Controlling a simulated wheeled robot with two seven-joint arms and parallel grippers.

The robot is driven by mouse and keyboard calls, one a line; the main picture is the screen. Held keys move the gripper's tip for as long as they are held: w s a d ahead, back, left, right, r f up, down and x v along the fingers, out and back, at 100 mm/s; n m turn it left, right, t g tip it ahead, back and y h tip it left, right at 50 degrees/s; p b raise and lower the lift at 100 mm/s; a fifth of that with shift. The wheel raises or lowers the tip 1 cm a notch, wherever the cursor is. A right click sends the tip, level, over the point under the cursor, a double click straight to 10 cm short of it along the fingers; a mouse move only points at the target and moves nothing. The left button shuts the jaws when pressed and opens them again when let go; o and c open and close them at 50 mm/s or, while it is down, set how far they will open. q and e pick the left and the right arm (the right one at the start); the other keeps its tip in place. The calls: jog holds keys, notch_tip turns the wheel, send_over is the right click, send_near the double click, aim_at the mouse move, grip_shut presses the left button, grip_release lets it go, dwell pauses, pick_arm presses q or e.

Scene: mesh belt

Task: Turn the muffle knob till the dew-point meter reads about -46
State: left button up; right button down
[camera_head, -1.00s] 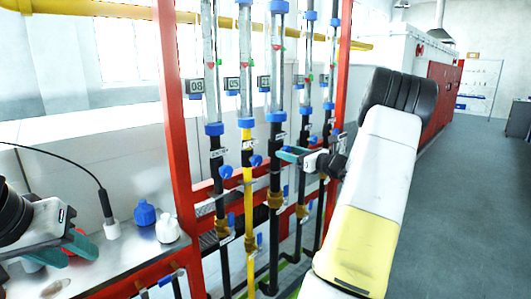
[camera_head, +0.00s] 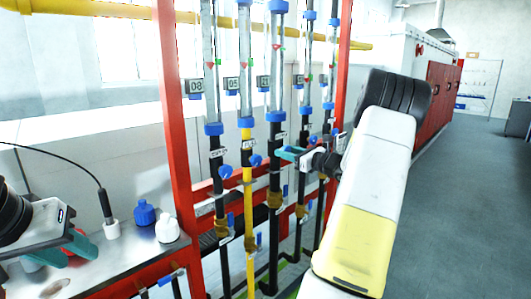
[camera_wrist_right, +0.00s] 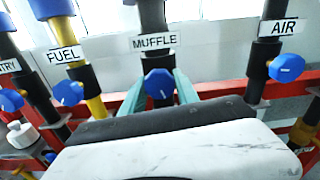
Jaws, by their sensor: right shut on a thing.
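The muffle knob (camera_wrist_right: 159,84) is a blue knob on a black pipe under the MUFFLE label (camera_wrist_right: 154,42) in the right wrist view. My right gripper (camera_wrist_right: 160,92) is shut on it, with one teal finger on each side. In the head view my right gripper (camera_head: 288,153) reaches the middle pipe (camera_head: 275,180), and the knob is mostly hidden there. My left gripper (camera_head: 66,250) is open over the bench at the left. I cannot make out a dew-point meter or a reading of -46.
The FUEL knob (camera_wrist_right: 68,93) and AIR knob (camera_wrist_right: 286,67) flank the muffle knob. Glass flow tubes with small displays (camera_head: 194,86) stand above the pipes in a red frame (camera_head: 172,120). Blue and white bottles (camera_head: 145,212) and a black probe (camera_head: 104,205) stand on the bench (camera_head: 130,255).

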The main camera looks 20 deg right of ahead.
jog(key=c, duration=0.9)
grip_release()
jog(key=shift+s, duration=0.1)
jog(key=v, duration=0.7)
jog(key=shift+s, duration=0.35)
jog(key=shift+d, duration=0.2)
